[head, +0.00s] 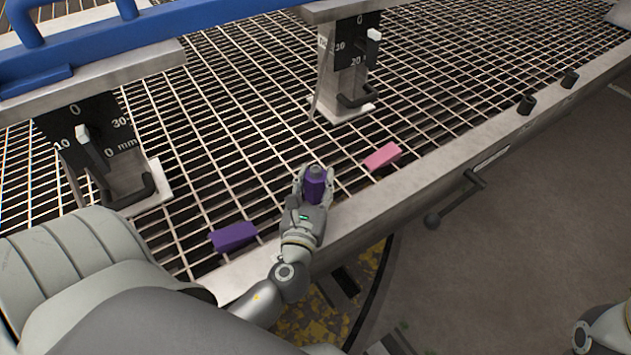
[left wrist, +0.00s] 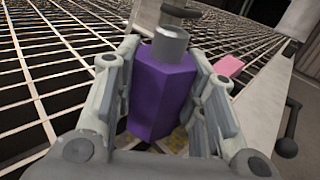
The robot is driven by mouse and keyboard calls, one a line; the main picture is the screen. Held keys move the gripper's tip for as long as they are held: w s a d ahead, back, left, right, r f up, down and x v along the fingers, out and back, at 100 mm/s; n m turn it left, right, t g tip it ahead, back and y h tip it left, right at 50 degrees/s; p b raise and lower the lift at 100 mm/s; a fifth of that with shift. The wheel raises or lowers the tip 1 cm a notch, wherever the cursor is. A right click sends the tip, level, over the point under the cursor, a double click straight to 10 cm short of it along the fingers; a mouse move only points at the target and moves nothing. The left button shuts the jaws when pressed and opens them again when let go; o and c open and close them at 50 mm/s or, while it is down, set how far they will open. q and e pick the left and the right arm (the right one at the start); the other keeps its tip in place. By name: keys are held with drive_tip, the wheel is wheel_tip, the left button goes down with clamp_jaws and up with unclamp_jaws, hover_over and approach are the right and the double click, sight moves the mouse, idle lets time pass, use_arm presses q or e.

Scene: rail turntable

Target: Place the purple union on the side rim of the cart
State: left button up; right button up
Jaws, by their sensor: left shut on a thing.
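The purple union (head: 315,185), a six-sided purple body with a grey metal stub on top, is held upright in my left gripper (head: 313,190). In the left wrist view the union (left wrist: 162,88) stands between the two fingers of the gripper (left wrist: 165,100), which are shut on its sides. The gripper is over the near edge of the cart, by its metal side rim (head: 400,205). I cannot tell whether the union's underside touches anything. A part of my right arm shows at the lower right, but its fingers do not.
A purple block (head: 233,236) and a pink block (head: 382,156) lie on the wire grid (head: 240,110) on either side of the gripper. Two posts with black scales (head: 355,45) stand on the grid. A lever with a ball knob (head: 433,221) sticks out from the rim.

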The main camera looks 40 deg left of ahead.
use_arm(q)
drive_tip(key=shift+f, duration=0.15)
drive_tip(key=o, duration=1.3)
